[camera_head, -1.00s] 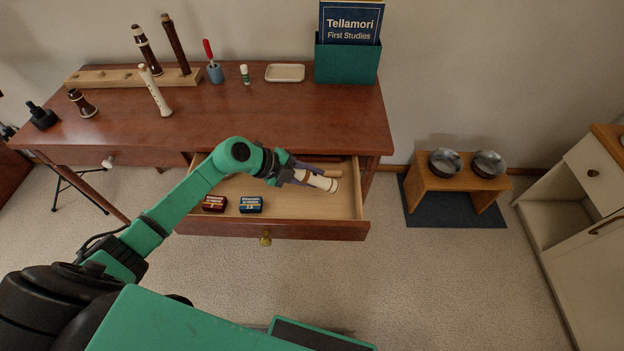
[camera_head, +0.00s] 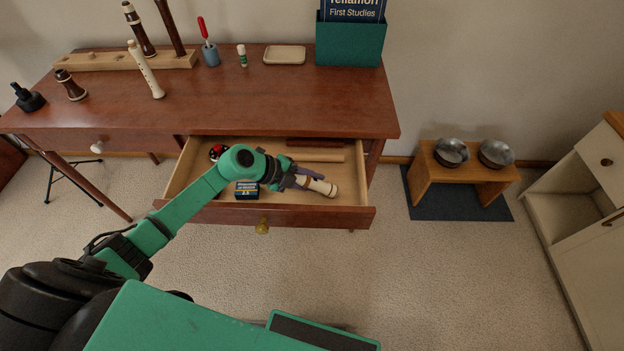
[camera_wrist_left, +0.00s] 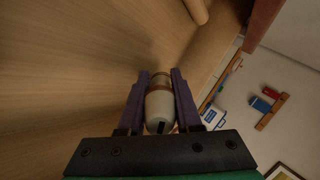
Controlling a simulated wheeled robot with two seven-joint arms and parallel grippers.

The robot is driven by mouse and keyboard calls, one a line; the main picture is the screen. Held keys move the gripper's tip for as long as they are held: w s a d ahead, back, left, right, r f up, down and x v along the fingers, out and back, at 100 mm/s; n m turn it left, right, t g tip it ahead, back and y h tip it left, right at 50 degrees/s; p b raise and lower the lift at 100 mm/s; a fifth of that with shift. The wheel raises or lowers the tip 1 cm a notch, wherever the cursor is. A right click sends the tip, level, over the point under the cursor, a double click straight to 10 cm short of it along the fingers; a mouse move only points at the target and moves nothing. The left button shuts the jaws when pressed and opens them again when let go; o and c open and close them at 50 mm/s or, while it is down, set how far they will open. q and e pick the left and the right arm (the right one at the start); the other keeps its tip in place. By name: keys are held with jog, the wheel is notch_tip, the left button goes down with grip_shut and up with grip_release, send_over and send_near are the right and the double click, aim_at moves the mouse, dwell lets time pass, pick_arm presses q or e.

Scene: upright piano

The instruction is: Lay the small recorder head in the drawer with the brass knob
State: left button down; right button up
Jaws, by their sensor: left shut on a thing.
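The small recorder head (camera_head: 318,186) is cream with a brown band and a dark window slot. It also shows in the left wrist view (camera_wrist_left: 159,108), between the two purple fingers. My left gripper (camera_head: 296,179) is shut on it and holds it in the right part of the open drawer (camera_head: 290,216), close to the wooden floor. I cannot tell whether it touches the floor. The drawer has a round brass knob (camera_head: 262,227) on its front. My right gripper is not in view.
In the drawer are a dark blue box (camera_head: 247,190), a red item (camera_head: 217,152) partly hidden by my arm, a pale wooden rod (camera_head: 316,157) and a brown bar at the back. Recorder parts, a tray (camera_head: 285,55) and a green book box (camera_head: 349,43) stand on the desk top.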

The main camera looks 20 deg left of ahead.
pick_arm(q)
jog(key=c, duration=0.5)
grip_release()
jog(key=p+v, duration=0.1)
jog(key=v, duration=1.3)
jog(key=shift+a+r, duration=0.2)
